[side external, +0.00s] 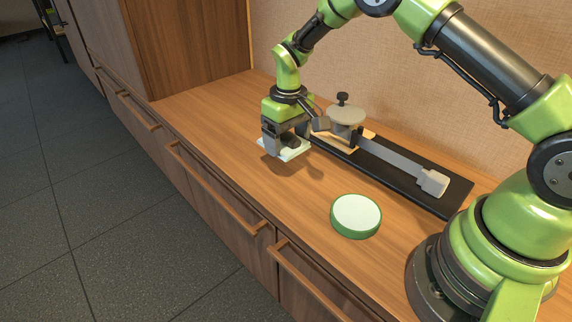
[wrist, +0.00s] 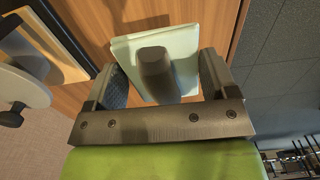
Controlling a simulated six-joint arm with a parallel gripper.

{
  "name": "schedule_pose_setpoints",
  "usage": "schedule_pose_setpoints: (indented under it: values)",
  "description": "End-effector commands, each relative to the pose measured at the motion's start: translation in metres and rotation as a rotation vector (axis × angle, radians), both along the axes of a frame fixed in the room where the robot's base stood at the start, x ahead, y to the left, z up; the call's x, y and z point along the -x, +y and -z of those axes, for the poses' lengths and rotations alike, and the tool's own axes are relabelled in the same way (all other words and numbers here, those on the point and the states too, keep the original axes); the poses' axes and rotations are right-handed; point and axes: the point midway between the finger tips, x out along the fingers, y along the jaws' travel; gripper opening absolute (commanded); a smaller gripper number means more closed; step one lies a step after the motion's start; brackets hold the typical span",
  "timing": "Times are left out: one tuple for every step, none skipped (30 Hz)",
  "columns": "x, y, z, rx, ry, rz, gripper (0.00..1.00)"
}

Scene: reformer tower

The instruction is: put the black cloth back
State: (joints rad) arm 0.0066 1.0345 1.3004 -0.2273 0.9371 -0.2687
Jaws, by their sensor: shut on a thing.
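My gripper (side external: 284,146) is shut on a pale mint, flat, squarish piece (side external: 296,150), held a little above the wooden counter. In the wrist view the pale piece (wrist: 187,50) lies between the two fingers, with a dark grey block (wrist: 155,70) on its near face. I cannot tell whether the piece is folded cloth or a stiff pad. I see no loose black cloth. The only black flat thing is a long black base or mat (side external: 392,175) under a grey device; I cannot tell if it is cloth.
The grey device has a round disc (side external: 346,116) with a knob and a long bar (side external: 395,166); it stands close to the right of my gripper. A round green-rimmed white disc (side external: 356,214) lies nearer the base. The counter (side external: 215,108) is clear toward the cabinet.

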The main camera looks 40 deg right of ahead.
Motion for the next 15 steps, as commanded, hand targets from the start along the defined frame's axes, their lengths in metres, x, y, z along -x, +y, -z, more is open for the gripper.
schedule_pose_setpoints:
  values:
    - [0.001,0.000,0.010,0.000,0.004,-0.001,0.57]
    - [0.001,0.000,0.015,0.000,0.003,-0.001,0.57]
    - [0.001,0.000,0.020,0.000,0.002,0.000,0.57]
    - [0.000,0.000,0.022,0.000,0.001,0.000,0.57]
    - [0.000,0.000,0.025,0.000,0.000,0.000,0.57]
    - [0.000,0.000,0.028,0.000,0.001,0.000,0.57]
    - [0.000,0.000,0.032,0.000,0.001,0.001,0.57]
    - [0.001,0.000,0.036,0.000,0.002,0.001,0.57]
    - [0.001,0.000,0.043,0.000,0.002,0.000,0.57]
    - [0.001,0.000,0.048,0.000,0.003,0.000,0.57]
    - [0.001,0.000,0.053,0.000,0.002,-0.001,0.57]
    - [0.001,0.000,0.058,0.000,0.002,-0.001,0.57]
    - [0.001,0.000,0.062,0.000,0.002,-0.001,0.57]
    - [0.000,0.000,0.064,0.000,0.001,-0.001,0.57]
    - [0.000,0.000,0.067,0.000,0.000,-0.001,0.57]
